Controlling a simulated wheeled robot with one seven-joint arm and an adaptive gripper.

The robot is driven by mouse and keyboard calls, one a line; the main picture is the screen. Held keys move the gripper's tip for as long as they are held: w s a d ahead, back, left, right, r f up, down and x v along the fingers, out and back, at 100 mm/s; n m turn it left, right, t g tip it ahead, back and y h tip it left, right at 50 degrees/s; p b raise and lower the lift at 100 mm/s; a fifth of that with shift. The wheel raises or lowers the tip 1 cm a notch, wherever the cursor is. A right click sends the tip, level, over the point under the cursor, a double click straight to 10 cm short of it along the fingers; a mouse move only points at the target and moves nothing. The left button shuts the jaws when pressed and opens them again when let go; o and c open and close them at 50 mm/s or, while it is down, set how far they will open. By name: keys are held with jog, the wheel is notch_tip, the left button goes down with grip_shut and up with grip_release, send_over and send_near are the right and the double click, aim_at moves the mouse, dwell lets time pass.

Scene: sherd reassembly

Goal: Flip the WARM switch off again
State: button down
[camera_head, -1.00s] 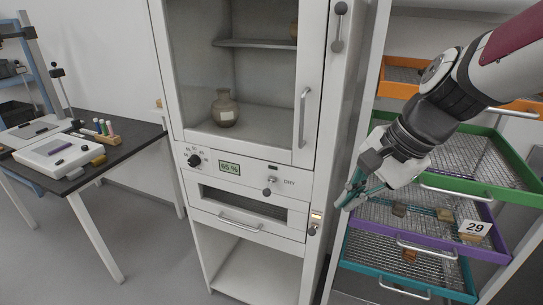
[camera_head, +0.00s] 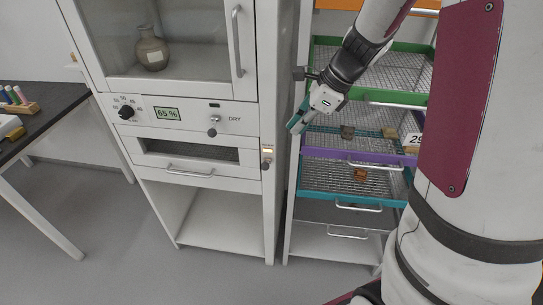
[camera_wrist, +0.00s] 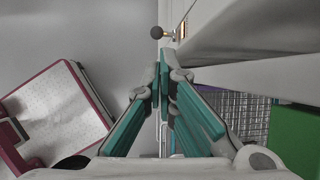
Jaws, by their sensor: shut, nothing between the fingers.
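A small switch (camera_head: 266,165) with a dark knob sits on the right post of the white cabinet, under a small lit amber-white panel (camera_head: 267,151). Its lettering is too small to read, so I cannot confirm it says WARM. The lever appears to point down. A dark round knob on a stem (camera_wrist: 156,32), with a brass-coloured base, shows beyond the fingertips in the wrist view. My gripper (camera_head: 291,129) has teal fingers, shut and empty, right of and above the switch, apart from it. Its fingertips (camera_wrist: 165,72) also show in the wrist view.
The DRY switch (camera_head: 212,132), a dial (camera_head: 126,112) and a 65 % display (camera_head: 167,114) are on the cabinet front. A dark table (camera_head: 45,118) is at left. The floor in front is clear.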

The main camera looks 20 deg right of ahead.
aim_at(267, 163)
jog(key=b+x, duration=0.3)
jog(key=x, duration=1.1)
jog(key=shift+b, duration=0.4)
